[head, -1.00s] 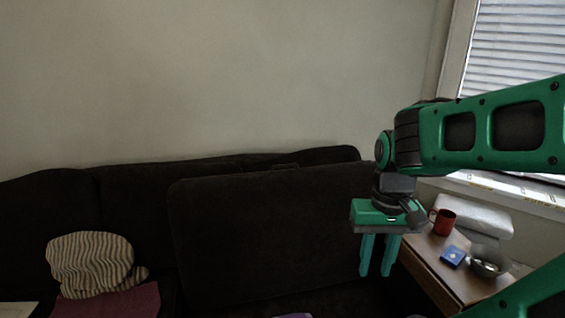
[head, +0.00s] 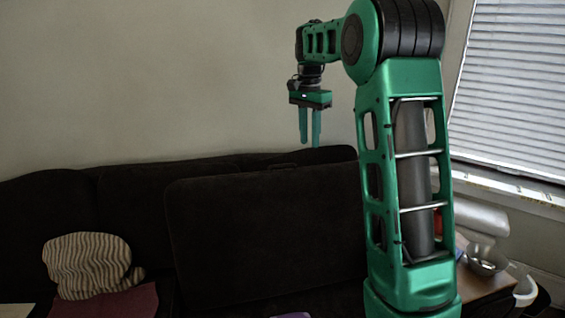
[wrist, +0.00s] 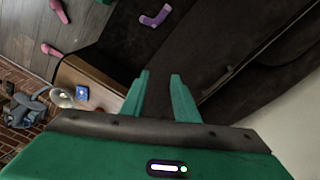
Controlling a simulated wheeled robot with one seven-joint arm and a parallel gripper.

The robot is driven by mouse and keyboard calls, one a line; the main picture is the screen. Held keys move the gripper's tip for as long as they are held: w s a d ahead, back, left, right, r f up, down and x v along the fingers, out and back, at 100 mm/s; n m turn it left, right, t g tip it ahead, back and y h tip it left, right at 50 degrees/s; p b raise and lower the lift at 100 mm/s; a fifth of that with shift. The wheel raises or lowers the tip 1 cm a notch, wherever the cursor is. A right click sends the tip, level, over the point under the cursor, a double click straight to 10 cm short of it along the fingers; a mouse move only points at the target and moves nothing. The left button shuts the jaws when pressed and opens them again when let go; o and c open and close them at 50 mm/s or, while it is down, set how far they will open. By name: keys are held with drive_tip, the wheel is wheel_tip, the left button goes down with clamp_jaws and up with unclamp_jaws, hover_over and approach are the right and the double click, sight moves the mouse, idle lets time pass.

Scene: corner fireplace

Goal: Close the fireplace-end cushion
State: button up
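The dark raised cushion (head: 265,235) at the right end of the black sofa (head: 130,190) stands up like a panel, its broad face toward me. A small dark tab shows at its top edge. My gripper (head: 310,144) hangs above the sofa's backrest, near the right end of the cushion's top edge, fingers pointing down. Its fingers are apart with nothing between them, as the wrist view (wrist: 160,74) also shows. The gripper appears clear of the cushion. My arm hides the cushion's right edge in the head view.
A striped pillow (head: 88,265) and a maroon cloth (head: 105,302) lie on the sofa's left. A purple sock-like item (wrist: 155,15) lies on the sofa. Pink items (wrist: 51,50) lie on the floor.

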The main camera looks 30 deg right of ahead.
drive_tip(key=w+d+f+m, duration=0.1)
drive_tip(key=w+f+m, duration=0.2)
drive_tip(key=w, duration=0.7)
drive_tip(key=w+d+f+m, duration=0.1)
drive_tip(key=w+f+m, duration=0.2)
drive_tip(key=w, duration=0.7)
drive_tip(key=shift+y, duration=0.3)
drive_tip(key=f, duration=1)
drive_tip(key=shift+w+f, duration=0.2)
drive_tip(key=shift+f, duration=0.15)
